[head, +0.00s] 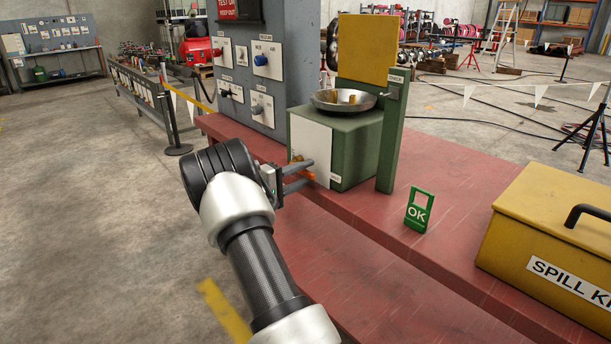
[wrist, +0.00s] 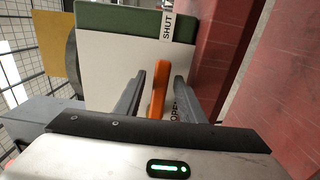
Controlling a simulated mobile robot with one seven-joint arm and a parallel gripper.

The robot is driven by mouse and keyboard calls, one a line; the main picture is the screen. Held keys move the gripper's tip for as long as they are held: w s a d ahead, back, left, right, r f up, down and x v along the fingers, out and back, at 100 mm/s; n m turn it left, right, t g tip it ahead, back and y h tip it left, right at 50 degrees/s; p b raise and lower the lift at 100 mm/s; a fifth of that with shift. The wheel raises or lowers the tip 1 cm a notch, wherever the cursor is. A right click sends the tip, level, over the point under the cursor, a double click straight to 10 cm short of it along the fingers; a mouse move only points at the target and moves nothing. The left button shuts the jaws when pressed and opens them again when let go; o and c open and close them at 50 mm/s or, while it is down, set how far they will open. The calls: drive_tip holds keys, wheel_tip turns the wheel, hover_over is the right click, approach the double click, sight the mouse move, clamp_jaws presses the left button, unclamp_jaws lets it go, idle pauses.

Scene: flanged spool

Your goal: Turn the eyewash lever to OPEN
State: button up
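The eyewash station is a green box (head: 356,150) with a pale front panel (head: 311,148) and a metal bowl (head: 343,100) on top. Its orange lever (wrist: 158,90) shows in the wrist view between my two fingers, with visible gaps on both sides. In the head view, only a bit of orange (head: 309,175) shows by the fingertips. My gripper (head: 311,170) is open in front of the panel, around the lever. A SHUT label (wrist: 167,25) is at the panel's edge. The OPEN label (wrist: 175,110) is partly hidden by the right finger. The lever's pivot is not clear.
The station stands on a red bench (head: 447,193). A green OK sign (head: 418,210) stands to its right, with a yellow spill kit box (head: 545,245) farther right. A grey panel with knobs (head: 250,75) rises behind and left. Open floor lies left of my arm.

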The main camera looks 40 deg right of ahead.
drive_tip(key=shift+d, duration=0.25)
clamp_jaws()
drive_tip(key=shift+r, duration=0.1)
